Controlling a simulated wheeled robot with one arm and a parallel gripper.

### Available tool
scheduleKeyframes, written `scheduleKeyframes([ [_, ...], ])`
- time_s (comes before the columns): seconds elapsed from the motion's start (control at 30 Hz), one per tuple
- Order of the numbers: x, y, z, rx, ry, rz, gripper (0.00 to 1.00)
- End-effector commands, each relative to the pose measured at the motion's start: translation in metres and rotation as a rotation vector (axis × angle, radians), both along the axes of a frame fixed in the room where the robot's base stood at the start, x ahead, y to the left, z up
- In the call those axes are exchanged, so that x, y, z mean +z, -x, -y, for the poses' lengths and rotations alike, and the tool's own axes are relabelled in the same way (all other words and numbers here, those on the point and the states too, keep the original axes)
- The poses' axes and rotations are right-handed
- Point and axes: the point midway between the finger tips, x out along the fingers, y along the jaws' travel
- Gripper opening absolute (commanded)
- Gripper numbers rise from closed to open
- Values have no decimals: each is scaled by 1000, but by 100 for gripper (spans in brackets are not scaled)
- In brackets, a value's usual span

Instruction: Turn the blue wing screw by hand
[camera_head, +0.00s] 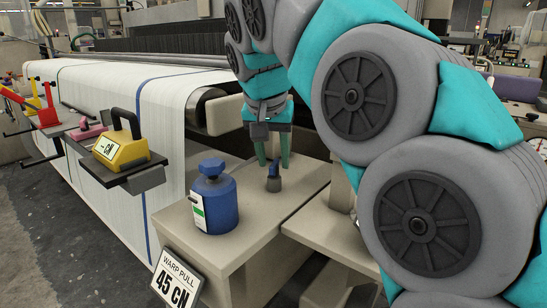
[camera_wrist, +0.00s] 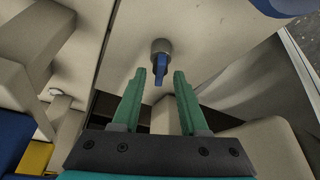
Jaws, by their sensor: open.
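The blue wing screw (camera_head: 273,184) stands upright on the beige top of the loom's end housing. In the wrist view its blue wing (camera_wrist: 161,63) rises from a round grey base. My gripper (camera_head: 274,163) points down over the screw, with its two green fingers apart. In the wrist view the open fingertips (camera_wrist: 160,75) lie left and right of the wing, with gaps on both sides. They look just above or level with its top; exact height is unclear. Nothing is held.
A blue canister (camera_head: 221,209) with a knobbed cap stands left of the screw. A "WARP PULL 45 CN" sign (camera_head: 176,280) hangs at the housing's front. A yellow handled block (camera_head: 121,151) sits on a bracket by the white fabric (camera_head: 170,105).

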Motion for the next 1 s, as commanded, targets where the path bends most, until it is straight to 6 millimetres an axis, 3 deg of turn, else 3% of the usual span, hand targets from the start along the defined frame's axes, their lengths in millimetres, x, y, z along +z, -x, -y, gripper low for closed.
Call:
scheduleKeyframes([
  [0.43, -7, -2, 1, 0, 0, -1, 42],
  [0.8, -7, -2, 1, 0, -1, -1, 0],
  [1.0, -7, -2, 1, 0, -1, -1, 0],
])
